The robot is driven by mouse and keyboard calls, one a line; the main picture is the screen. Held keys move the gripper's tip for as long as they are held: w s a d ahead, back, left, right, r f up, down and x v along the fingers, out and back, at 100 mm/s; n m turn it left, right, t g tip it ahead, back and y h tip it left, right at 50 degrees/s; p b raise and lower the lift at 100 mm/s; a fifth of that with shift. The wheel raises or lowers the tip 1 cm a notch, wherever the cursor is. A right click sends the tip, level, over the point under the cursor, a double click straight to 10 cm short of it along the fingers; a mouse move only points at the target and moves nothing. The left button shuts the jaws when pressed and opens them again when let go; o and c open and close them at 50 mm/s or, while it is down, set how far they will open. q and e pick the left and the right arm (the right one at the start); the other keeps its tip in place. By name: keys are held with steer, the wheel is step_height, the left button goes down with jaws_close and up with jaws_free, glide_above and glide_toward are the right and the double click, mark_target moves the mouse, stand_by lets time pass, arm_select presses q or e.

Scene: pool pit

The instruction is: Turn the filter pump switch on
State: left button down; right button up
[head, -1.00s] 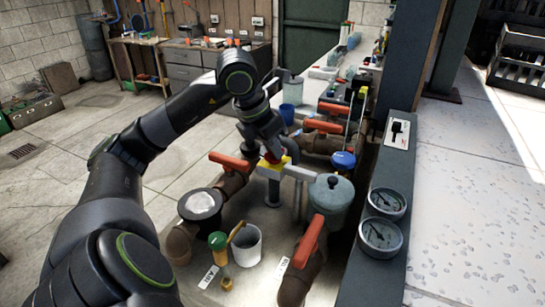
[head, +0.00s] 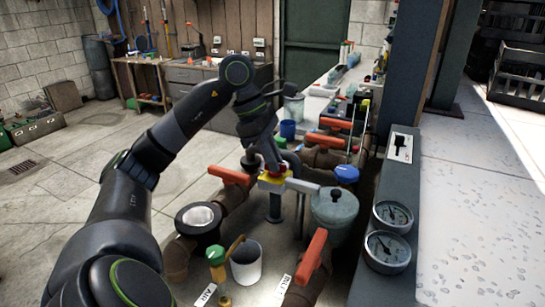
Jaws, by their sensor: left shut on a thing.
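A black switch (head: 401,142) on a white plate sits on top of the grey ledge at the right. It looks like the filter pump switch; its label and on or off position are too small to read. My left gripper (head: 270,171) is down at the pipework in the middle, left of the switch and well apart from it. It is shut on a yellow and red part (head: 271,182) joined to a pale grey lever (head: 302,186). The fingers partly hide this part. My right gripper is out of view.
Two round gauges (head: 387,249) stand on the ledge in front of the switch. Orange-handled valves (head: 313,254), a lidded grey pot (head: 335,208), a white bucket (head: 246,263) and a blue cap (head: 346,173) crowd the bench. The ledge around the switch looks clear.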

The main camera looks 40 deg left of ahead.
arm_select(q)
steer(key=shift+f+m+g, duration=0.1)
steer(key=shift+m+g, duration=0.3)
steer(key=shift+m, duration=0.6)
steer(key=c, duration=1.4)
jaws_free()
steer(key=p+v, duration=0.1)
steer(key=v, duration=0.3)
steer(key=shift+w+p, duration=0.15)
steer(key=shift+p, duration=0.15)
steer(key=p+v, duration=1)
steer(key=v, duration=0.3)
steer(key=shift+a, duration=0.35)
